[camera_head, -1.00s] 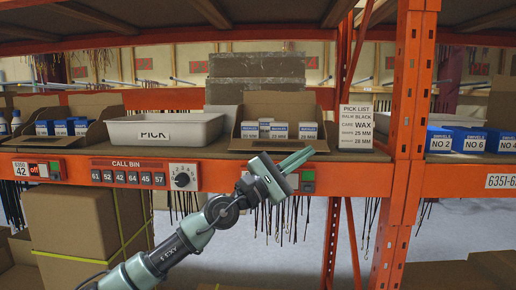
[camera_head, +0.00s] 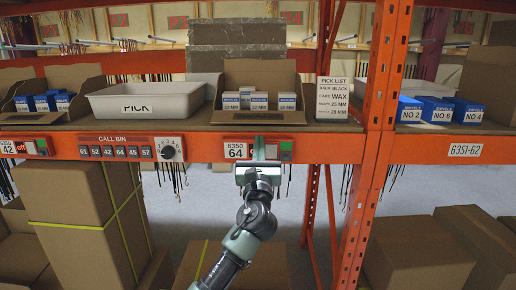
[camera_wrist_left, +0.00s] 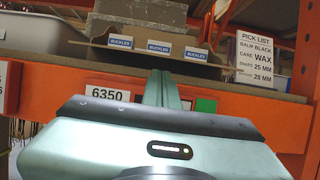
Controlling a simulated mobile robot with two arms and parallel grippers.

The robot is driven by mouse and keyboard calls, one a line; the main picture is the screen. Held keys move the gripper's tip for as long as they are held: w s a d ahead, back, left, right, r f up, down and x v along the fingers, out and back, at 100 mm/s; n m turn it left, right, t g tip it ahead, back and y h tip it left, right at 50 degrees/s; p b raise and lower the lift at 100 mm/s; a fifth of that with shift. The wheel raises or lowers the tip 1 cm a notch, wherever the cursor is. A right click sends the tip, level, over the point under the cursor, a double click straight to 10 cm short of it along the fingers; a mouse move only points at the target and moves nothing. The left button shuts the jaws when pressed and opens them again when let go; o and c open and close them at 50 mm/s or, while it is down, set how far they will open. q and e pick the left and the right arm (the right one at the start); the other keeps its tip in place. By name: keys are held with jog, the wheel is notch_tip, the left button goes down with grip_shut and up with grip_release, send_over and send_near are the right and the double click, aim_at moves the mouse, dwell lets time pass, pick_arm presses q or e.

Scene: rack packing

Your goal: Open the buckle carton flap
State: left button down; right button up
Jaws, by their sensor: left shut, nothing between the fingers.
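The buckle carton (camera_head: 261,72) is a brown cardboard box on the shelf, with a tall back panel and a low front edge. Small white-and-blue buckle boxes (camera_head: 259,101) stand in it; they also show in the left wrist view (camera_wrist_left: 158,47), labelled BUCKLES. My left gripper (camera_head: 259,149) is shut and empty, below and in front of the carton, by the orange shelf beam. In the left wrist view its closed fingers (camera_wrist_left: 162,88) point at the carton's front, apparently without holding any cardboard. Whether they touch the carton is unclear. My right gripper is out of view.
A white PICK bin (camera_head: 147,99) stands left of the carton and a PICK LIST sign (camera_head: 332,98) right of it. The orange beam (camera_head: 205,149) carries labels and a switch box. An orange upright (camera_head: 375,140) stands to the right.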

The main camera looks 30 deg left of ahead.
aim_at(260, 132)
pick_arm(q)
jog(key=shift+p+x, duration=0.35)
jog(key=shift+x, duration=2)
